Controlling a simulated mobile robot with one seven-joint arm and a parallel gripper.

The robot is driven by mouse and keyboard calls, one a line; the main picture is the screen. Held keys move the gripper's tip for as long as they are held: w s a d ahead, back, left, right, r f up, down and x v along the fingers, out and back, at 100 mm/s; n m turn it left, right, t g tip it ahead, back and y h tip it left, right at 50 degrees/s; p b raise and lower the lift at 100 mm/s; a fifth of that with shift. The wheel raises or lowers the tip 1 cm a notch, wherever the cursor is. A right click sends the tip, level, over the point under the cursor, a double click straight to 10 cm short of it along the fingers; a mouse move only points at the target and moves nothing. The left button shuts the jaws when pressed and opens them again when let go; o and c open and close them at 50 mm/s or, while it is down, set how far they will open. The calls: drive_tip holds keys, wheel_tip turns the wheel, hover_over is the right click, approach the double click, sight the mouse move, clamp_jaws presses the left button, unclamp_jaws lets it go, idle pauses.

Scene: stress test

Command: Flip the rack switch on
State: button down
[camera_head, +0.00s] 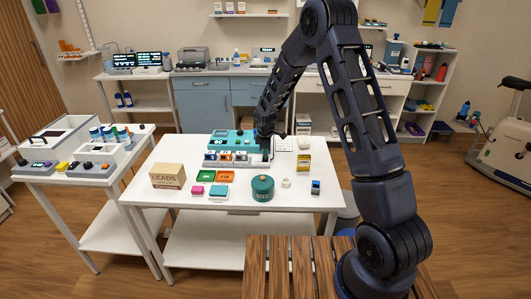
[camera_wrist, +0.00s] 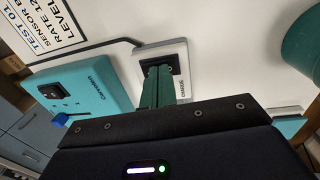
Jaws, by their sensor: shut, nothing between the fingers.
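In the wrist view, a small white unit (camera_wrist: 178,49) with a dark square recess lies under my gripper (camera_wrist: 158,74). Its side label seems to begin "CHAR". My green fingers are shut and empty; their tips reach the dark recess and hide most of it. I cannot tell whether they touch it, nor see any lever or its position. In the head view my gripper (camera_head: 265,152) is low over the white table, at the right end of a row of small modules (camera_head: 226,157). I cannot tell which part is the rack switch.
A teal device (camera_wrist: 85,88) with a blue knob lies left of the fingers. A printed sheet (camera_wrist: 45,25) is beyond it.

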drive_tip(key=shift+s+r, duration=0.1)
idle(0.3)
wheel_tip(320, 180, up, 14)
drive_tip(key=s, duration=0.2)
idle(0.4)
drive_tip(key=shift+w, duration=0.7)
drive_tip(key=f, duration=0.4)
drive_tip(key=w+f, duration=0.1)
drive_tip(key=f, duration=0.4)
drive_tip(key=w+f, duration=0.1)
drive_tip(key=f, duration=0.3)
drive_tip(key=shift+f, duration=0.5)
drive_tip(key=shift+f, duration=0.1)
